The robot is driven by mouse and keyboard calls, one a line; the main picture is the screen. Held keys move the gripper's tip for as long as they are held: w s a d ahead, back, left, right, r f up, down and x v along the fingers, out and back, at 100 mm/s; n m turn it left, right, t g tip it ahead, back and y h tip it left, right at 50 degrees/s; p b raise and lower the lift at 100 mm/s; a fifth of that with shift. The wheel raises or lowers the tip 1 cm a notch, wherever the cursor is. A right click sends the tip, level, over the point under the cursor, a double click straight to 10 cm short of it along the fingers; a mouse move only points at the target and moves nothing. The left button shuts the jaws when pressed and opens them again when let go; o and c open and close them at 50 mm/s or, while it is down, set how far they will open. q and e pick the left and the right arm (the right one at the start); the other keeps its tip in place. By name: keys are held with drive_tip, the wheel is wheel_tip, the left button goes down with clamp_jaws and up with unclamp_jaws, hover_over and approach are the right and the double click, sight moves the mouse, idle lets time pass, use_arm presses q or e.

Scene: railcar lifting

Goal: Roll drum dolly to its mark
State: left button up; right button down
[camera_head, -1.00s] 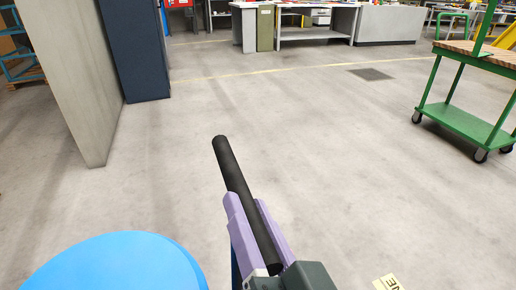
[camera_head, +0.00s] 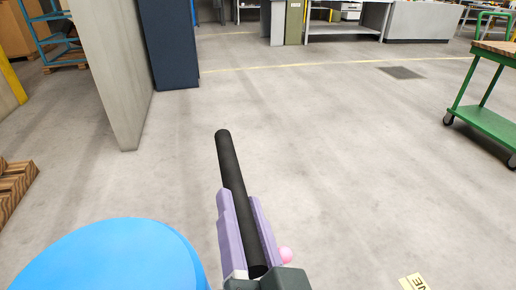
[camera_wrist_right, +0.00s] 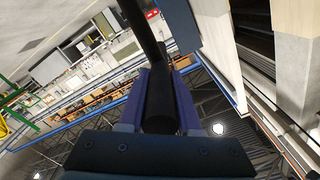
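The black handle bar (camera_head: 232,165) rises at a slant in the head view. My right gripper (camera_head: 238,205), with purple fingers, is closed around its lower part; the wrist view also shows the bar (camera_wrist_right: 143,30) between the fingers (camera_wrist_right: 161,95). A rounded blue drum (camera_head: 115,260) fills the lower left of the head view, left of the gripper. The dolly's base and wheels are out of view. A small pink ball (camera_head: 285,254) shows just right of the fingers. A yellow label (camera_head: 413,282) with partly cut-off lettering lies at the bottom right. My left gripper is not in view.
A grey wall panel (camera_head: 108,70) and a dark blue cabinet (camera_head: 168,45) stand at the upper left. A wooden pallet (camera_head: 14,190) is at the left edge. A green cart (camera_head: 487,120) stands at the right. The floor ahead and right of centre is clear.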

drive_tip(key=c, duration=0.6)
unclamp_jaws()
drive_tip(key=shift+s+a, duration=0.1)
drive_tip(key=shift+a, duration=0.15)
drive_tip(key=v, duration=1)
drive_tip(key=shift+p, duration=0.45)
